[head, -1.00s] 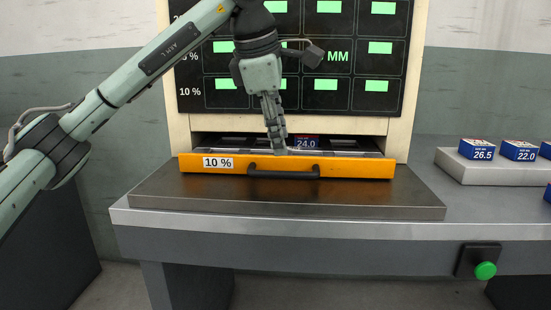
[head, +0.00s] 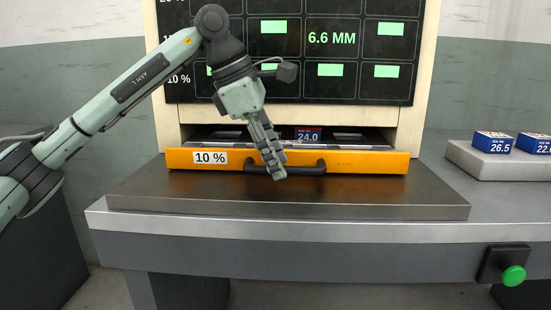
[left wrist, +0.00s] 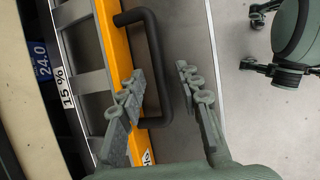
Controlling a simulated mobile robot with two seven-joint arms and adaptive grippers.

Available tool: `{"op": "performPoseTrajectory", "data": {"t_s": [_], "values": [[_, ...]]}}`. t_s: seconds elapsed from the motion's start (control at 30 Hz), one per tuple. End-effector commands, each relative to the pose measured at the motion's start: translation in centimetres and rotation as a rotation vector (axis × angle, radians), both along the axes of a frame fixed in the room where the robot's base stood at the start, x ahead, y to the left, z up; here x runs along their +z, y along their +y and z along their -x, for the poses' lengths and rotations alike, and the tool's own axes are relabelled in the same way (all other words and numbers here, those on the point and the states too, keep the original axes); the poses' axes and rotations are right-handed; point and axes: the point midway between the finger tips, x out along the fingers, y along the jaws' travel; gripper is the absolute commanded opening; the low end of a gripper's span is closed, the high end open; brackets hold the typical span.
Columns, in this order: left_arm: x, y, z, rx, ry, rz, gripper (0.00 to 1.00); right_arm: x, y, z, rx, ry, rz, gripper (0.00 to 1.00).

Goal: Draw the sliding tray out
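The sliding tray has an orange front (head: 350,162) with a "10 %" label and a black bar handle (head: 310,168). It sits low in the machine, its slotted inside partly visible above the front. The orange front (left wrist: 113,45) and handle (left wrist: 153,50) also show in the left wrist view. My left gripper (head: 279,175) points down at the tray front, its fingers covering the middle of the handle in the head view. In the left wrist view the left gripper (left wrist: 160,82) is open, with the handle bar between its separated fingers. No grip on it shows. My right gripper is out of view.
A blue block marked 24.0 (head: 308,134) stands at the tray's middle. A dark plate (head: 400,195) lies below the tray front on the grey table (head: 250,229). More blue blocks (head: 493,142) sit on a pale slab at right. A green button (head: 514,276) is on the table's front.

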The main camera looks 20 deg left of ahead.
Motion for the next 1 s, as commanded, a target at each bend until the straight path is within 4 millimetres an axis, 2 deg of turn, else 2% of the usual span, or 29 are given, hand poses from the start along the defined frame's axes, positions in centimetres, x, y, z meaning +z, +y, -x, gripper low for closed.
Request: {"op": "performPoseTrajectory", "data": {"t_s": [0.27,0.53,1.0], "values": [[-0.17,-0.07,-0.05,0.0,0.0,0.0,0.33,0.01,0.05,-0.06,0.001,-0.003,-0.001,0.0],[-0.14,-0.07,-0.06,0.0,0.0,0.0,0.0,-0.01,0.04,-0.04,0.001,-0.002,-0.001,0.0],[-0.1,-0.06,-0.05,0.0,0.0,0.0,0.0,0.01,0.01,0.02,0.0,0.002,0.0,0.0]]}}
